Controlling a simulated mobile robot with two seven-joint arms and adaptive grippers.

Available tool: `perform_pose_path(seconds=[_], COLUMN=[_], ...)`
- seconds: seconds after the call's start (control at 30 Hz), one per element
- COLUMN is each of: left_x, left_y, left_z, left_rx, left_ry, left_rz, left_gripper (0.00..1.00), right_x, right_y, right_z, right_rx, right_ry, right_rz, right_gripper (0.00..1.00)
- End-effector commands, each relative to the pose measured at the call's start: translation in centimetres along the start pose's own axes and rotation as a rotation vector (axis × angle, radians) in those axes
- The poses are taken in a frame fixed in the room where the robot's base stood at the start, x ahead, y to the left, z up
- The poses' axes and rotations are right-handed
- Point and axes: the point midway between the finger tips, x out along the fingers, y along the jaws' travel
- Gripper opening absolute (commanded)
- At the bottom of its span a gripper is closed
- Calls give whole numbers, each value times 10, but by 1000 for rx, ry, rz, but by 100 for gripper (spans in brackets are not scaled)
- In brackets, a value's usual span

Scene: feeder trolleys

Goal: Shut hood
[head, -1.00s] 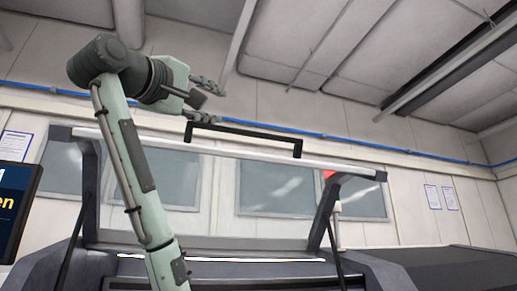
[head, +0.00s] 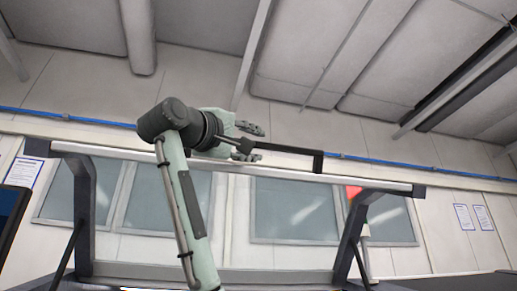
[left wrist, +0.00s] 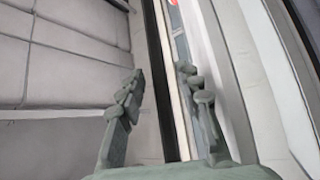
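The hood (head: 240,169) stands raised, with a pale front edge and dark side frames. A black bar handle (head: 290,150) is fixed along its top edge; its right bracket shows and its left end is hidden behind my left gripper. My left gripper (head: 250,142) is at the left part of the handle, with one finger above the bar and one below it in the head view. In the left wrist view the black bar (left wrist: 158,75) runs between the two spread fingers, with gaps beside it. My right gripper is out of view.
A dark screen (head: 10,225) stands at the left edge. A red light (head: 353,191) shows behind the hood's right side. Windows and a pale wall with a blue pipe (head: 390,163) lie behind. The space above the hood is clear.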

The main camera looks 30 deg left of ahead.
Motion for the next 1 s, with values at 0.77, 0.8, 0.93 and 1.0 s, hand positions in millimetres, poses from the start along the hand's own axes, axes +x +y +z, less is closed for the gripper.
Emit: perform_pose_path(seconds=[0.77,0.8,0.93,1.0], left_x=[23,23,23,23], left_y=[0,0,0,0], left_z=[0,0,0,0], left_rx=[0,0,0,0], left_ry=[0,0,0,0], left_rz=[0,0,0,-1], left_gripper=[1,0,0,0], right_x=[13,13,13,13], right_y=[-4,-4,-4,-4], right_z=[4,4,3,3], right_rx=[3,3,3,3], right_ry=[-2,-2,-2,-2], right_rz=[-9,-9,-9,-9], right_gripper=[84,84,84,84])
